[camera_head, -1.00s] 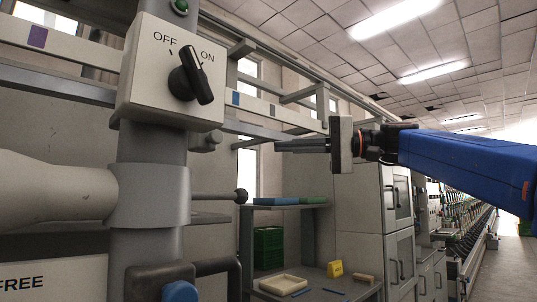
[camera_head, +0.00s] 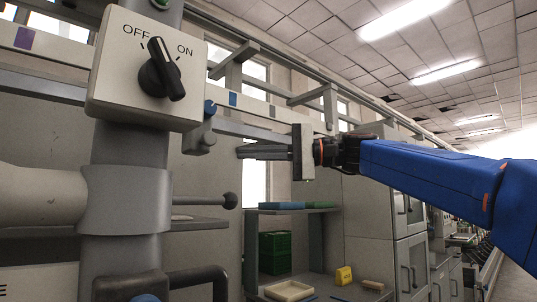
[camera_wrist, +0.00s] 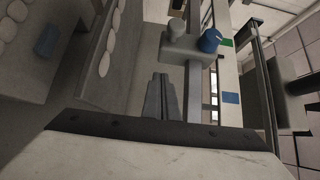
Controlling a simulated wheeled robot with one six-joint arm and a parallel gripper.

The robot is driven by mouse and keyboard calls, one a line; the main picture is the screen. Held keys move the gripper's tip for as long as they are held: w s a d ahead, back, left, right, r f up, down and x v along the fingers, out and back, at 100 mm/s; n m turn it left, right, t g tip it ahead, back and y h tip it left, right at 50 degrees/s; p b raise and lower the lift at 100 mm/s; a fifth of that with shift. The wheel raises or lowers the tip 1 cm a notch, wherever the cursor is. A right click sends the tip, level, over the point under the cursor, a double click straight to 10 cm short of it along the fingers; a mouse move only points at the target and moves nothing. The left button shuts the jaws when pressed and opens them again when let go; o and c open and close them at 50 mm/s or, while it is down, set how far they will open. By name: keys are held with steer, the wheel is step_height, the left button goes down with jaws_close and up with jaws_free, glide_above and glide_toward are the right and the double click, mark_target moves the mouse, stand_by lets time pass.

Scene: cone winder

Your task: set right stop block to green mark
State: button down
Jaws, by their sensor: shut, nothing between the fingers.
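The right stop block (camera_head: 198,142) is a grey block with a blue knob (camera_head: 210,108), on a rail just right of the switch box. In the wrist view the block (camera_wrist: 190,50) and its blue knob (camera_wrist: 210,40) are near the top centre. A green mark (camera_wrist: 227,42) is on the pale strip beside the knob. A blue mark (camera_wrist: 231,98) is farther down that strip; it also shows in the head view (camera_head: 232,99). My gripper (camera_head: 240,152) is shut and empty, right of the block and apart from it. Its fingers (camera_wrist: 160,78) point toward the block's side.
The OFF/ON switch box (camera_head: 148,68) on a grey column stands close on the left and hides part of the rail. A ball-ended lever (camera_head: 229,200) juts below the block. A shelf (camera_head: 300,209) and cabinets (camera_head: 375,210) are behind. A purple mark (camera_head: 24,38) is far left.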

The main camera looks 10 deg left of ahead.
mark_target(200, 149)
steer(key=shift+s+a, duration=0.8)
steer(key=shift+a, duration=0.35)
steer(key=shift+s+a, duration=0.8)
steer(key=shift+a, duration=0.3)
steer(key=shift+s+a, duration=1.55)
steer(key=shift+s, duration=0.25)
